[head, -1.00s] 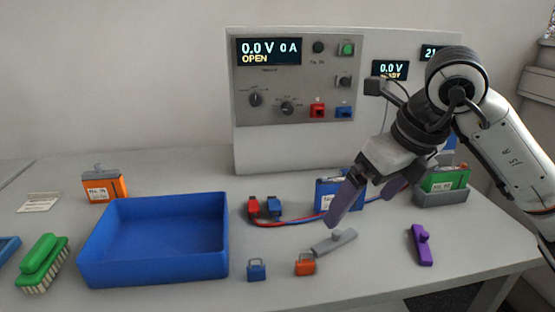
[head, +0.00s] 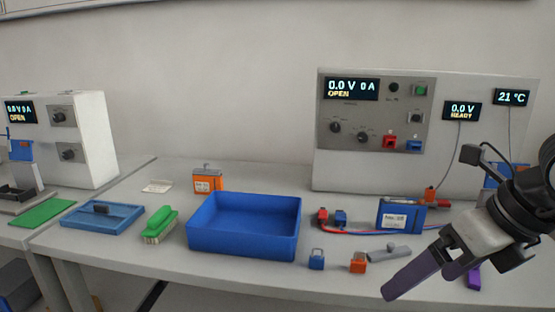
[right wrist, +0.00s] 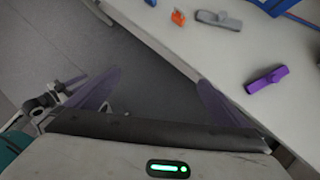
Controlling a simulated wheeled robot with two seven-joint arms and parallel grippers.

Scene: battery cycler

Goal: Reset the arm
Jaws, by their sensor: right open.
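My right gripper (head: 420,283) has purple fingers. It is at the lower right of the head view, by the table's front edge. The right wrist view shows its fingers (right wrist: 158,82) spread apart with nothing between them, partly over the dark floor. My left gripper is out of view. The right arm covers part of the bench's right end, including a blue object behind it.
The blue bin (head: 245,252), grey clamp (head: 390,253), orange padlock (head: 358,262) and blue padlock (head: 316,259) lie on the bench. A purple clamp (right wrist: 267,79) lies right of the gripper. The cycler panel (head: 372,115) stands behind. A green brush (head: 160,224) is left of the bin.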

